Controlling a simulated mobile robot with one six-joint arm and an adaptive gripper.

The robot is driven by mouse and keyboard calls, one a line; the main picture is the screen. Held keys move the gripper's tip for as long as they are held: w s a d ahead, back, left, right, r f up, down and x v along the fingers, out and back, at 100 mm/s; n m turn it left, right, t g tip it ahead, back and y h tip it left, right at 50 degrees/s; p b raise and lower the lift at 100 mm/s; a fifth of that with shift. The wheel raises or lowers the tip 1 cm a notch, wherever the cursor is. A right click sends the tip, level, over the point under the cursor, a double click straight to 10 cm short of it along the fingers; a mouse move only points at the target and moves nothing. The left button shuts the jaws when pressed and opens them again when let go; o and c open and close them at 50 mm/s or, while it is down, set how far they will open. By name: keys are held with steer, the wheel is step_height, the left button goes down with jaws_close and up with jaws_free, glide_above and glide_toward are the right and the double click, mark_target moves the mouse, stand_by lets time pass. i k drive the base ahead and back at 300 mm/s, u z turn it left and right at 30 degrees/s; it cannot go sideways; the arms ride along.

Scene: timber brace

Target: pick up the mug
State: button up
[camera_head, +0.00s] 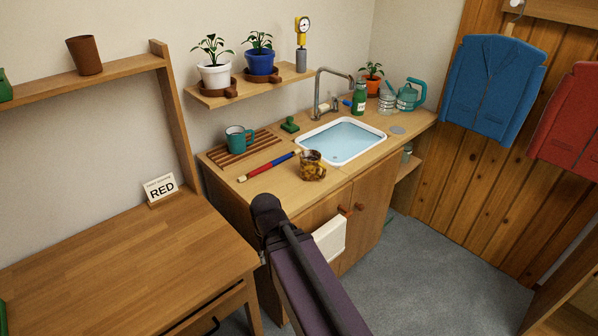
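A teal mug (236,140) stands upright on a slatted wooden rack (263,143) at the left end of the sink counter. Its handle points to the right. A brown and yellow mottled cup-like vessel (312,165) stands on the counter in front of the sink; I cannot tell whether it is also a mug. My purple arm link with a dark rounded end reaches up from the bottom, in front of the cabinet. My gripper does not show, and nothing is seen holding either vessel.
A red, blue and yellow stick (268,166) lies between the rack and mottled vessel. The sink (343,140) holds water, with a tap (320,92) behind. A shelf (215,98) with potted plants hangs above the rack. The wooden table (120,255) at left is mostly clear.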

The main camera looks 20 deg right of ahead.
mark_target(310, 159)
steer(key=u, duration=0.2)
steer(key=k, duration=1.05)
steer(key=z, duration=1.2)
steer(key=i, duration=1.6)
steer(key=u, duration=0.05)
